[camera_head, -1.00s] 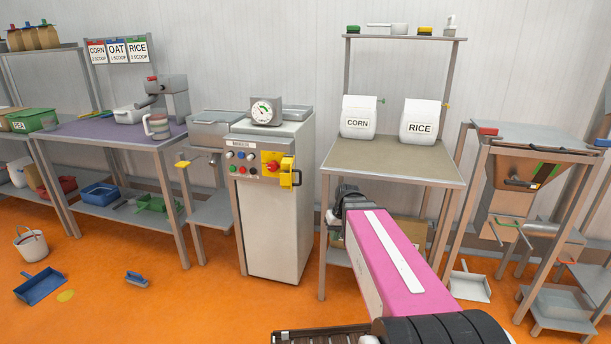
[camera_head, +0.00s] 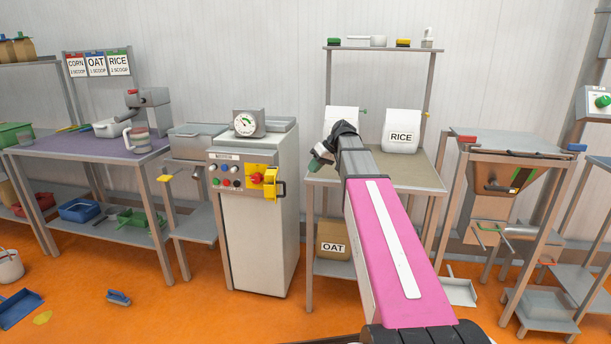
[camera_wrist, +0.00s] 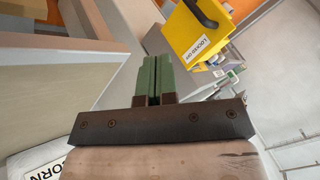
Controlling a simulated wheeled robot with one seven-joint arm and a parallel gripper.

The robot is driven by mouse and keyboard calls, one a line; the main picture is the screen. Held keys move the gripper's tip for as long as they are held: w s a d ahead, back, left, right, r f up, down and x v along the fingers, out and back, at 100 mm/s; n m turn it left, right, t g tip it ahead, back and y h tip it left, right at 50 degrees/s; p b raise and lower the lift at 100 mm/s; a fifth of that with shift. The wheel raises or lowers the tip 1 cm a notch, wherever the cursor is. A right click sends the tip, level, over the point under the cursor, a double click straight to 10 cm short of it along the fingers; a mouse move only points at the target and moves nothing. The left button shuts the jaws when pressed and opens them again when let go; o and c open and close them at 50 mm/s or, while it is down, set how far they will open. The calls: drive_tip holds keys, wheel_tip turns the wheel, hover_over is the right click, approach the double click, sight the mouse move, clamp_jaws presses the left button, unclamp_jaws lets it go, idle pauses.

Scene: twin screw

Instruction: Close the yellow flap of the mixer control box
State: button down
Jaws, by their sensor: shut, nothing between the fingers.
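The mixer control box (camera_head: 226,168) is the panel at the top front of the grey mixer cabinet, with several coloured buttons. Its yellow flap (camera_head: 271,184) stands open at the panel's right side, and the red knob (camera_head: 256,179) beside it is uncovered. In the wrist view the yellow flap (camera_wrist: 190,38) shows a white label and a black handle (camera_wrist: 203,12), up and right of my fingertips. My gripper (camera_head: 316,164) is right of the flap and apart from it. Its green fingers (camera_wrist: 158,72) are shut and empty.
A bench with a RICE container (camera_head: 401,132) and a CORN container partly behind my arm stands right of the mixer. Its tabletop edge (camera_head: 322,177) lies close under my gripper. A pressure gauge (camera_head: 247,123) sits on the mixer. The floor before the mixer is clear.

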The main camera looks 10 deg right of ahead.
drive_tip(key=a+f, duration=0.7)
drive_tip(key=a, duration=0.1)
drive_tip(key=shift+s+a, duration=0.2)
drive_tip(key=shift+a, duration=0.1)
